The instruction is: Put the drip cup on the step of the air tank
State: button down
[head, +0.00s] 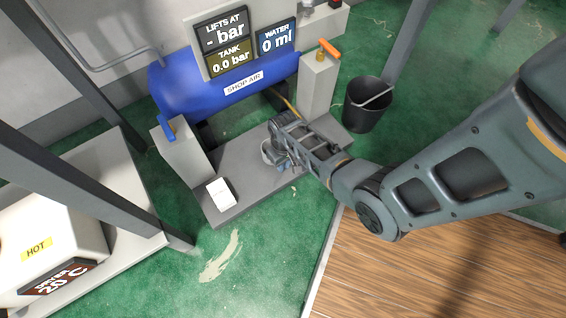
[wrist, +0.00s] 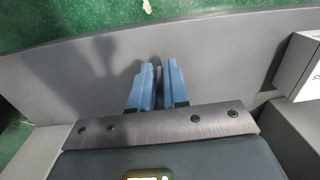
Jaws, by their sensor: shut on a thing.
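The blue air tank (head: 190,95), labelled SHOP AIR, stands at the back in the head view. Its grey step (head: 235,165) spreads in front of it and also shows in the wrist view (wrist: 230,55). My gripper (head: 282,163) is low over the step, with the drip cup (head: 266,150) at its fingers. Only a pale, rounded part of the cup shows; the rest is hidden by my gripper. In the wrist view my gripper's two blue fingers (wrist: 158,85) are close together. I cannot tell whether the cup touches the step.
A white labelled box (head: 220,194) lies on the step's front left. Grey posts with a blue lever (head: 168,130) and an orange lever (head: 329,48) flank the tank. A black bucket (head: 366,112) stands right. A HOT machine (head: 50,235) is at left. Green floor in front is clear.

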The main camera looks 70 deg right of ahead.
jog(key=shift+f, duration=0.15)
jog(key=c, duration=1.1)
grip_release()
notch_tip(320, 180, up, 12)
jog(key=p, duration=0.7)
jog(key=s+a+r+n+t+h, duration=0.3)
jog(key=s+a+r+t, duration=0.4)
jog(key=a, duration=0.5)
jog(key=s+a+r+n+t, duration=0.1)
jog(key=s+a+r+t, duration=0.1)
jog(key=r, duration=0.8)
jog(key=s+a+r+n+t+y, duration=0.1)
jog(key=s+a+r+t, duration=0.1)
jog(key=r, duration=0.9)
jog(key=s+a+r+n+t+y, duration=0.1)
jog(key=s+a+r+t, duration=0.2)
jog(key=r, duration=0.8)
jog(key=s+t, duration=0.1)
jog(key=s, duration=0.1)
jog(key=shift+s+r, duration=0.25)
jog(key=shift+s, duration=0.05)
